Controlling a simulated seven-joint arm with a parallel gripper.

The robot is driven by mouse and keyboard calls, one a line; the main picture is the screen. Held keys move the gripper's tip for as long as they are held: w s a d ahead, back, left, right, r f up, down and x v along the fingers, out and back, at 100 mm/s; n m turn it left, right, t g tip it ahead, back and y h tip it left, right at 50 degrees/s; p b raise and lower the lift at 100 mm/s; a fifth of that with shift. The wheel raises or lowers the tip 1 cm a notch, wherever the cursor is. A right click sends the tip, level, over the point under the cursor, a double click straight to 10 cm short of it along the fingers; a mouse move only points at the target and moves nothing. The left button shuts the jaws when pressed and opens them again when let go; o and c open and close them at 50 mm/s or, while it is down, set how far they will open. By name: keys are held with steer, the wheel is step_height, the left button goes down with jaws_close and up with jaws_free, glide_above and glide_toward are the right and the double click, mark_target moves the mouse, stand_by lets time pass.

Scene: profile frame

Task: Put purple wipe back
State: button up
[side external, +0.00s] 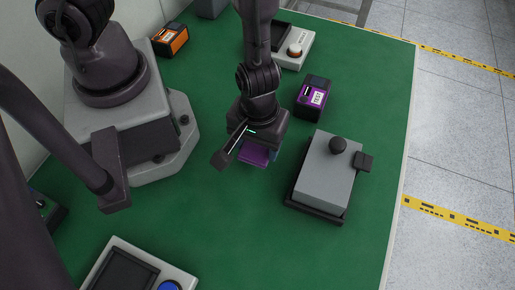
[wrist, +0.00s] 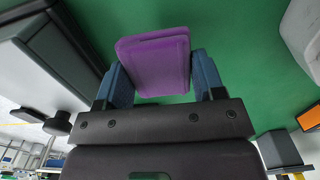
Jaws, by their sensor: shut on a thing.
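The purple wipe (wrist: 158,62) is a flat purple block with rounded edges. It is held between the two blue fingers of my gripper (wrist: 160,80), which is shut on it. In the side external view the wipe (side external: 254,154) shows below my gripper (side external: 257,160), over the green table. I cannot tell whether it touches the table. A purple and black box (side external: 313,98) with a white TEST label stands on the table to the right of my gripper and farther back.
A grey box device (side external: 326,172) with a black knob stands right of my gripper. An orange box (side external: 170,39) and a panel with an orange-white button (side external: 294,50) are at the back. A blue-button panel (side external: 140,270) is at the front. Green table (side external: 240,225) in front is clear.

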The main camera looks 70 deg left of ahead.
mark_target(258, 152)
steer(key=shift+f, duration=1.65)
steer(key=o, duration=1)
steer(key=shift+f, duration=0.15)
steer(key=shift+o, duration=0.2)
steer(key=shift+w+r, duration=0.15)
steer(key=shift+r, duration=6.05)
